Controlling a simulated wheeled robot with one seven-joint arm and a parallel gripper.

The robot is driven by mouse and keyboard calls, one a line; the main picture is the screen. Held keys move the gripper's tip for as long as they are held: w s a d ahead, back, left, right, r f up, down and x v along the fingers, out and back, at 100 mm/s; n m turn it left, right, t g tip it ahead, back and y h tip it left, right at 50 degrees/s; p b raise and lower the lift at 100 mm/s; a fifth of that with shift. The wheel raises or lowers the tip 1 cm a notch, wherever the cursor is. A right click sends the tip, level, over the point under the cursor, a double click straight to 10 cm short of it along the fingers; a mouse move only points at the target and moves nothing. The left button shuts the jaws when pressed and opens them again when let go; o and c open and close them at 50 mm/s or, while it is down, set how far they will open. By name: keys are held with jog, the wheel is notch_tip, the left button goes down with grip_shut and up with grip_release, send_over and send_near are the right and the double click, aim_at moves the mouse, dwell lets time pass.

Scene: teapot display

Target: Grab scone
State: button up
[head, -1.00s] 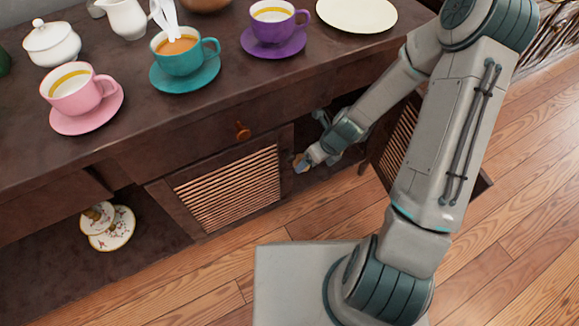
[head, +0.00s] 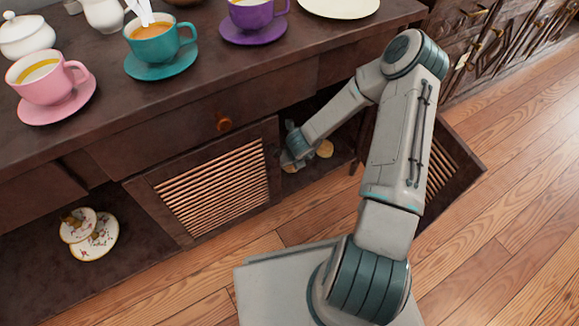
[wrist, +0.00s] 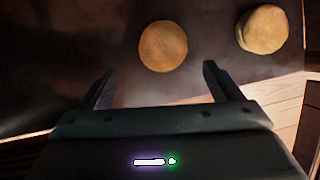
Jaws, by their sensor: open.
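In the wrist view a round golden-brown scone (wrist: 163,46) lies on the dark cabinet floor, a little beyond and between my fingertips. A second scone (wrist: 262,30) lies to the right, outside the right finger. My gripper (wrist: 158,85) is open and empty, with both dark fingers spread apart and not touching either scone. In the head view my gripper (head: 288,164) is inside the open cabinet compartment, partly hidden by the arm. One scone (head: 324,149) shows there beside the wrist; the other is mostly hidden.
The open cabinet door (head: 448,175) stands right of my arm. A closed louvred door (head: 215,190) is on the left. Above, the counter (head: 100,128) holds a pink cup (head: 42,80), a teal cup (head: 158,45) and a purple cup (head: 256,15).

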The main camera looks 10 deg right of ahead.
jog(key=shift+w+b+x, duration=0.15)
jog(key=shift+b+x, duration=0.75)
jog(key=shift+x, duration=0.8)
jog(key=shift+w+b+x, duration=0.1)
jog(key=shift+b+x, duration=0.8)
jog(key=shift+x, duration=0.85)
jog(key=shift+d+r, duration=0.15)
jog(key=shift+r, duration=0.05)
jog(key=c, duration=1.1)
